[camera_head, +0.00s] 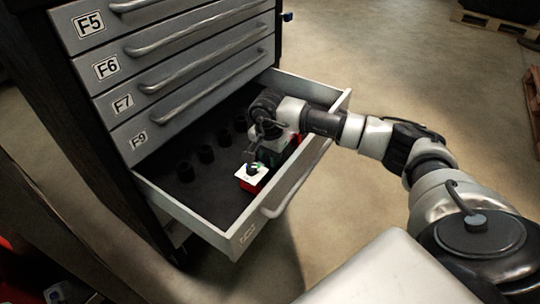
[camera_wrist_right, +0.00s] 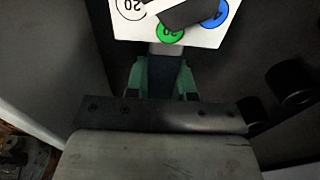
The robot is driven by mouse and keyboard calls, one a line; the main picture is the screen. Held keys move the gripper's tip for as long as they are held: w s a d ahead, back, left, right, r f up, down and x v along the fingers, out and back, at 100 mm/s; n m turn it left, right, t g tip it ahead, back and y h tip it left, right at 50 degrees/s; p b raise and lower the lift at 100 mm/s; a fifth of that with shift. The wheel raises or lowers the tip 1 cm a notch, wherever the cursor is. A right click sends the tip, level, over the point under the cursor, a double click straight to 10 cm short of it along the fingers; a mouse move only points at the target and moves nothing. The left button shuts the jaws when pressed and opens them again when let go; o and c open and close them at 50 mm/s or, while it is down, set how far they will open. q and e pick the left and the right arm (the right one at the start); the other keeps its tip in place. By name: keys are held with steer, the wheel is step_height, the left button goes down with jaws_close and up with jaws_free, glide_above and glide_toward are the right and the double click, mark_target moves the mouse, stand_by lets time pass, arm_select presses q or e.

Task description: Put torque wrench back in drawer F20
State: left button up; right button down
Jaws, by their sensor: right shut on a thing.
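A small red-sided piece with a white top and dark dial, taken as the torque wrench (camera_head: 247,181), is inside the drawer outline near the front. My right gripper (camera_head: 256,158) reaches over the drawer wall and is shut on it. In the right wrist view, the white face (camera_wrist_right: 205,36) with coloured number circles and a black pointer is just beyond the green fingers (camera_wrist_right: 163,78). Whether it touches the drawer floor is unclear. My left gripper is not in view.
Several dark round holders (camera_head: 206,154) stand in a row along the back of the drawer. Another red and white item (camera_head: 290,150) shows near the drawer's right side, partly hidden by my arm. Closed drawers F5 to F9 (camera_head: 165,75) rise above. Open floor lies to the right.

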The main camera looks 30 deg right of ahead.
steer(key=c, duration=0.9)
jaws_free()
